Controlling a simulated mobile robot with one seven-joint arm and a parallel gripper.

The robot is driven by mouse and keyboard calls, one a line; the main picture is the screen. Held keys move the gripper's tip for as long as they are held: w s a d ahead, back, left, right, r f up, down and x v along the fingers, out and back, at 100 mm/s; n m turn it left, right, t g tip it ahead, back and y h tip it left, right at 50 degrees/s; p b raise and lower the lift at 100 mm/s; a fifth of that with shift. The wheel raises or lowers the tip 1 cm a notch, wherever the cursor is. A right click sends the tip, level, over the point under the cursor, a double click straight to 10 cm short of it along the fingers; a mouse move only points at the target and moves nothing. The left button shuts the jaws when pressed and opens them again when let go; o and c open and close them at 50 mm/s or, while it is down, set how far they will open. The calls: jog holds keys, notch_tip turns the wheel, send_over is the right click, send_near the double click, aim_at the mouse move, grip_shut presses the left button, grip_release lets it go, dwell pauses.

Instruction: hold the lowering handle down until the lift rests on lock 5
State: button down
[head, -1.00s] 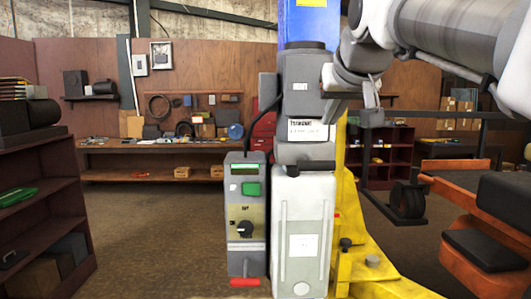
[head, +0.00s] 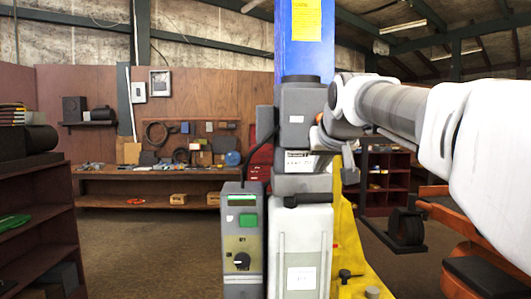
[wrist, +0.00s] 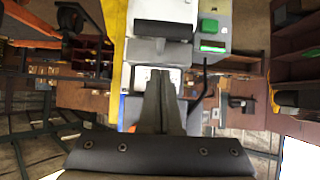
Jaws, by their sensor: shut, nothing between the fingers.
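The lift's grey control box (head: 243,240) has a lit green display, a green button (head: 248,220) and a black dial (head: 242,261). Its lower end is cut off, and no red handle shows now. The grey power unit (head: 300,107) stands beside it on the blue column (head: 305,40). A black bar-shaped handle (head: 308,199) crosses the top of the pale tank (head: 302,245); I cannot tell whether it is the lowering handle. My gripper (wrist: 160,78) is shut and empty, its fingertips over the unit's white label in the wrist view. Lock 5 cannot be made out.
A yellow lift base (head: 350,240) stands right of the tank. Dark shelves (head: 45,225) stand left, a workbench (head: 150,182) behind. Brown floor is open between.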

aim_at(308, 191)
jog(key=w+f, duration=0.2)
jog(key=f, duration=0.3)
jog(key=shift+w+f, duration=0.15)
jog(key=shift+w, duration=0.25)
